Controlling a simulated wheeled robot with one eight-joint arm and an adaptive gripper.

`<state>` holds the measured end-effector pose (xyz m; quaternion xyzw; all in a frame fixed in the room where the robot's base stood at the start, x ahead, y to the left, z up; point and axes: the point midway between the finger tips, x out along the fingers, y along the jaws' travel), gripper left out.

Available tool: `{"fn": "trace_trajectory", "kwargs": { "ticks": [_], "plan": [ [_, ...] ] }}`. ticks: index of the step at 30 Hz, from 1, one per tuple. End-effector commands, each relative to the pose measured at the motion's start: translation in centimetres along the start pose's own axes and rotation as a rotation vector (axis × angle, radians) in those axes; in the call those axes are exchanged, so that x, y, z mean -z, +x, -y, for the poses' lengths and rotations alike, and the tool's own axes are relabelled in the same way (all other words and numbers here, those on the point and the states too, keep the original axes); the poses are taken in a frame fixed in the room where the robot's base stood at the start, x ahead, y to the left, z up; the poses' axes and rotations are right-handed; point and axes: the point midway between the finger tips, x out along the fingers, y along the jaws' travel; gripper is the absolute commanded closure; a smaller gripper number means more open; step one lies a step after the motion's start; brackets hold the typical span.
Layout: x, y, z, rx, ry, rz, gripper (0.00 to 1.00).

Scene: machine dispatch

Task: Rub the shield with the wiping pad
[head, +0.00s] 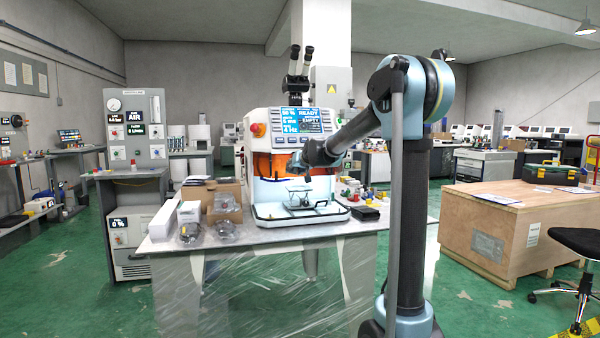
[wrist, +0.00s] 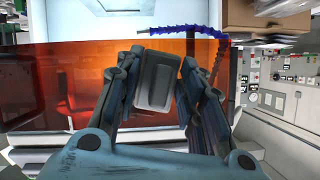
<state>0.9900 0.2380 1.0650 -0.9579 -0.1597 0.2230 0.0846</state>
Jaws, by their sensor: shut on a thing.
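The shield is an orange see-through panel on the front of the white machine. It fills the left and middle of the wrist view (wrist: 62,90) and shows partly behind my arm in the head view (head: 265,165). My gripper (wrist: 155,66) is shut on a dark grey block with rounded corners, which I take to be the wiping pad (wrist: 154,88). The pad sits between the two fingers and overlaps the shield in the picture. I cannot tell whether it touches the shield. In the head view my gripper (head: 300,165) is small and dark in front of the machine.
The white machine (head: 325,122) with a lit screen and a microscope stands on a plastic-wrapped table (head: 240,235). Boxes and bagged parts (head: 190,232) lie left of it. A blue segmented hose (wrist: 185,30) runs beyond the gripper. A wooden crate (head: 480,245) stands at right.

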Motion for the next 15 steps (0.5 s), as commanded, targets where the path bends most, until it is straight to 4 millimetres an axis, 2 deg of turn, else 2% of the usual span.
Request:
{"fn": "trace_trajectory", "kwargs": {
  "ticks": [15],
  "plan": [
    [-0.5,0.3,2.5,0.002,-0.003,0.001,0.91]
  ]
}}
